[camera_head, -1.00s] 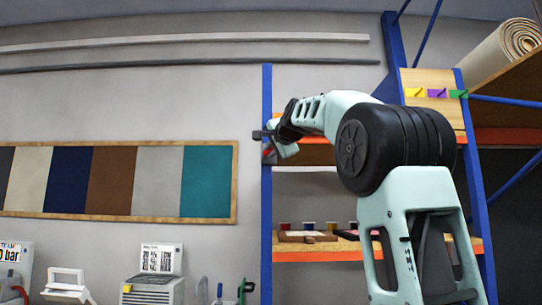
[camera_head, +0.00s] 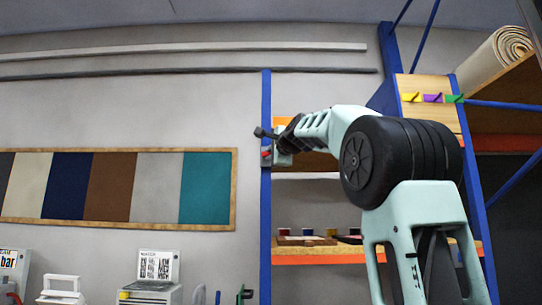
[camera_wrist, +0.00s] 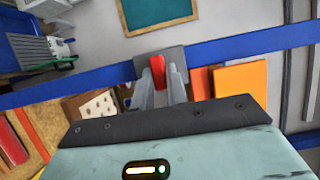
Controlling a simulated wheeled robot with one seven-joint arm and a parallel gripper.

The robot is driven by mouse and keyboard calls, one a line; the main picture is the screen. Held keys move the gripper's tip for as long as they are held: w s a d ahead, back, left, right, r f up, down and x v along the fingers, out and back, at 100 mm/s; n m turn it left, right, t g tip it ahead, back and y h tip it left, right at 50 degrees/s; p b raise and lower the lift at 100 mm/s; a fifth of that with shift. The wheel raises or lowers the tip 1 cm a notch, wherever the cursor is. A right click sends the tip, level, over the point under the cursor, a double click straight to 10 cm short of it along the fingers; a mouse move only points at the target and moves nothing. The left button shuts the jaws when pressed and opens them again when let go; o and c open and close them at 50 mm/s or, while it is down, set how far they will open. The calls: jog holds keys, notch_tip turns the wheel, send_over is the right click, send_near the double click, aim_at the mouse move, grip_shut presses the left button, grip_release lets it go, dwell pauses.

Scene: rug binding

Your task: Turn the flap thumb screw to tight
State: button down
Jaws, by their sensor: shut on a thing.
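A red thumb screw (camera_wrist: 157,63) stands in front of a grey plate (camera_wrist: 178,57) on a blue upright in the wrist view. My gripper (camera_wrist: 160,82) has its two grey fingers on either side of the red piece and is shut on it. The fingers hide part of it. In the head view my gripper (camera_head: 270,150) is at the blue rack post, with a small bit of red showing beside it. The flap and the screw's turn marks cannot be made out.
The blue rack post (camera_head: 266,220) stands right behind my gripper. Shelves with an orange beam (camera_head: 320,257) carry small coloured items to its right. A colour sample board (camera_head: 110,186) hangs on the wall to the left.

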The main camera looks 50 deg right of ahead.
jog(key=c, duration=1.4)
grip_release()
jog(key=shift+s, duration=0.1)
jog(key=b+v, duration=0.7)
jog(key=v, duration=1)
jog(key=shift+s+f, duration=0.1)
jog(key=shift+s, duration=0.05)
